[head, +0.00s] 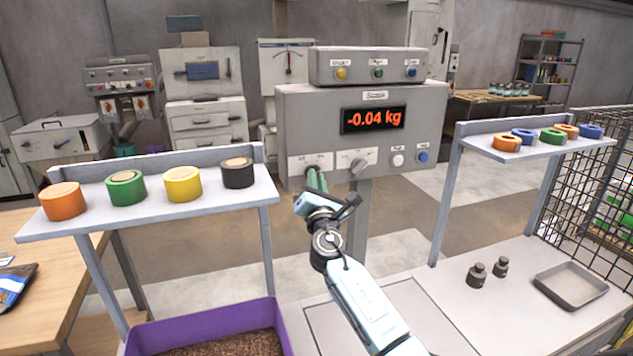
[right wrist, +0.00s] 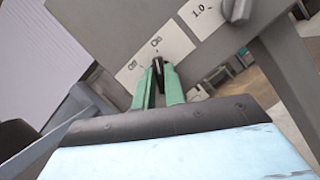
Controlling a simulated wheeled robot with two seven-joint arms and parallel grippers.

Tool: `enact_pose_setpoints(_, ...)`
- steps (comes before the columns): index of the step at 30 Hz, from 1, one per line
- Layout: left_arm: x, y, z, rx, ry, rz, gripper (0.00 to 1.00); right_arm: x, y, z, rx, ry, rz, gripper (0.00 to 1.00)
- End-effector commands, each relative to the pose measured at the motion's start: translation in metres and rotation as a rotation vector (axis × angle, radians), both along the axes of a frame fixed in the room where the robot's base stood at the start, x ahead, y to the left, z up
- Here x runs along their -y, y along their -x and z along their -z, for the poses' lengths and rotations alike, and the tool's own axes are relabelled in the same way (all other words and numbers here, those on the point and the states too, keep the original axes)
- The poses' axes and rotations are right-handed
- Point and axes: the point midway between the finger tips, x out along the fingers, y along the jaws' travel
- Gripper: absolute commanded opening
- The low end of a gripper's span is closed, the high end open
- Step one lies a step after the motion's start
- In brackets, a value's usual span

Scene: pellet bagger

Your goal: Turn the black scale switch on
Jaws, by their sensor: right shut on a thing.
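The grey scale box (head: 430,115) stands in the middle of the head view. Its lit display (head: 373,118) reads -0.04 kg in orange. My right gripper (head: 316,180) is at the lower left of its front panel. In the right wrist view, its green fingers (right wrist: 159,78) are shut on the black scale switch (right wrist: 158,68). The switch lies between the Off label (right wrist: 132,66) and the On label (right wrist: 155,42) on a white plate, its visible tip toward On. In the head view the fingers hide most of the switch. My left gripper is not in view.
A grey knob (head: 358,166) sits right of the switch, with white (head: 397,160) and blue (head: 422,156) buttons beyond. A shelf (head: 150,215) with coloured pots stands left. A purple bin (head: 205,320) is below it. Weights (head: 477,275) and a tray (head: 570,287) lie right.

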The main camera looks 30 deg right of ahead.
Motion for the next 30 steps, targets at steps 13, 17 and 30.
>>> enact_pose_setpoints(13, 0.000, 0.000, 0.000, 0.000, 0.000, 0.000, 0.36, 0.000, 0.000, 0.000, 0.001, -0.005, 0.000, 0.27)
enact_pose_setpoints(17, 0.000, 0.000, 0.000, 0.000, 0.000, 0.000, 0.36, 0.000, 0.000, 0.000, 0.001, -0.004, -0.001, 0.34)
enact_pose_setpoints(30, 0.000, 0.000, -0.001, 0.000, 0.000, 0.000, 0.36, -0.011, 0.023, 0.010, 0.000, -0.003, -0.001, 0.34)
